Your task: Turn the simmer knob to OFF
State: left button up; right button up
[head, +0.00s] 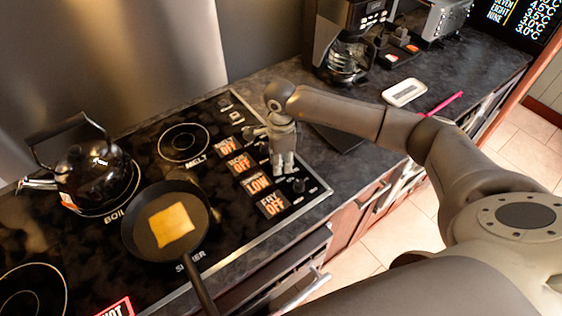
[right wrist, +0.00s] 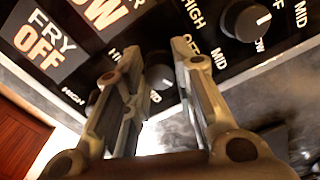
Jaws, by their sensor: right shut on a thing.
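The knob between my right gripper's fingers (right wrist: 158,77) is dark and round, and lies in line with the LOW display, so I take it as the simmer knob. My right gripper (head: 283,172) reaches down onto the control strip in the head view; its fingertips (right wrist: 150,72) are closed on the knob's sides in the right wrist view. The fingers hide part of the knob and its marks, so its exact angle is unclear. The LOW display (head: 258,183) is lit beside it. My left gripper is not in view.
A neighbouring knob (right wrist: 246,20) and the fry knob (head: 298,186) stand close on either side. The FRY OFF display (head: 272,205) is nearby. A pan (head: 143,236) with a yellow slice and a black kettle (head: 93,170) stand on the cooktop. A coffee maker (head: 343,35) stands behind.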

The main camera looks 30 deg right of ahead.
jog(key=n+b, duration=0.5)
jog(key=b, duration=0.1)
jog(key=n+b, duration=0.4)
jog(key=b, duration=0.2)
jog(key=shift+w+f+n, duration=0.1)
jog(key=shift+f+n, duration=0.1)
jog(key=shift+n, duration=0.2)
jog(key=shift+r+n+b, duration=0.25)
jog(key=shift+n+b, duration=1.5)
jog(key=shift+n, duration=0.05)
jog(key=o, duration=1)
jog(key=shift+o, duration=0.2)
notch_tip(320, 180, up, 12)
jog(key=shift+r, duration=0.1)
